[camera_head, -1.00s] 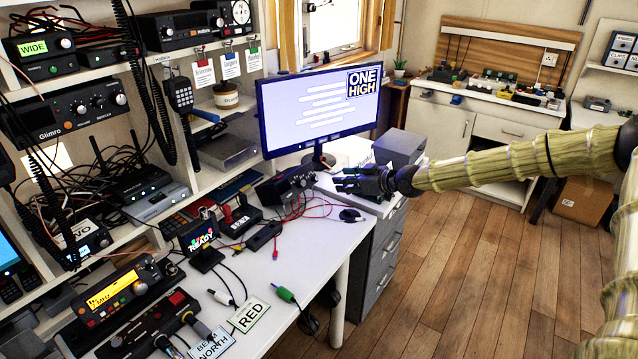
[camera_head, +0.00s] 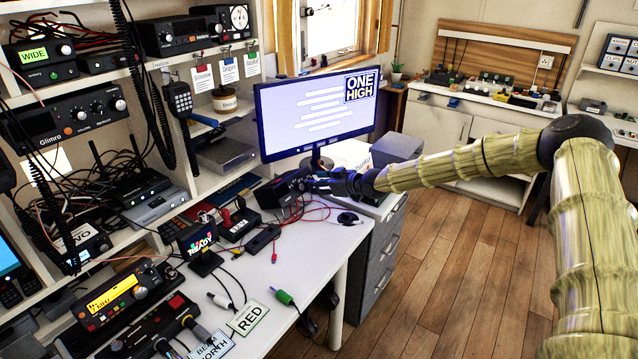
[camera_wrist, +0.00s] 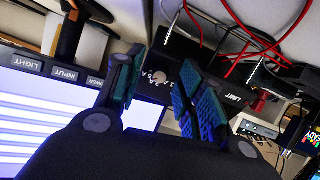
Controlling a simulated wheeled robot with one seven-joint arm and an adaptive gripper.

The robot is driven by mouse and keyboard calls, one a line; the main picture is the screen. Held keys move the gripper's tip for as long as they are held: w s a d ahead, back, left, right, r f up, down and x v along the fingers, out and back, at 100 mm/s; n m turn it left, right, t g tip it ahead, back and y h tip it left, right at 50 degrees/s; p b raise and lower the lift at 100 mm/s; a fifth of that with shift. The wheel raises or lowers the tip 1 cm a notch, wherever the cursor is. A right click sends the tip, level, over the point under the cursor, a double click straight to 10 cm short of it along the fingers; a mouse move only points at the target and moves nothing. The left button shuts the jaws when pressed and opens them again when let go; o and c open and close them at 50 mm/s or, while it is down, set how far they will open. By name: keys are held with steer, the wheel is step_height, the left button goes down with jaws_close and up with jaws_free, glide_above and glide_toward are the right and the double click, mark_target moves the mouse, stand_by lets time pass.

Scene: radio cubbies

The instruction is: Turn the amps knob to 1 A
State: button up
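The black power supply box (camera_head: 268,196) sits on the white desk in front of the monitor, at its lower left. In the wrist view its dark front face (camera_wrist: 155,95) shows upside-down lettering that seems to read AMPS, and a LIMIT label to the right. Pale markings beside the lettering may belong to the amps knob; the knob itself and its setting are not clear. My gripper (camera_wrist: 158,68) is close in front of this face, its blue-padded fingers apart with the lettering between them. In the head view my gripper (camera_head: 308,183) is at the box's right side.
The monitor (camera_head: 318,110) stands just behind; its lower edge with LIGHT and INPUT labels (camera_wrist: 64,73) is close to my left finger in the wrist view. Red cables (camera_wrist: 245,40) loop near the box. Grey drawers (camera_head: 380,240) stand at the right.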

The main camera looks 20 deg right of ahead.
steer(key=shift+w+a, duration=0.2)
steer(key=shift+c, duration=0.2)
jaws_close()
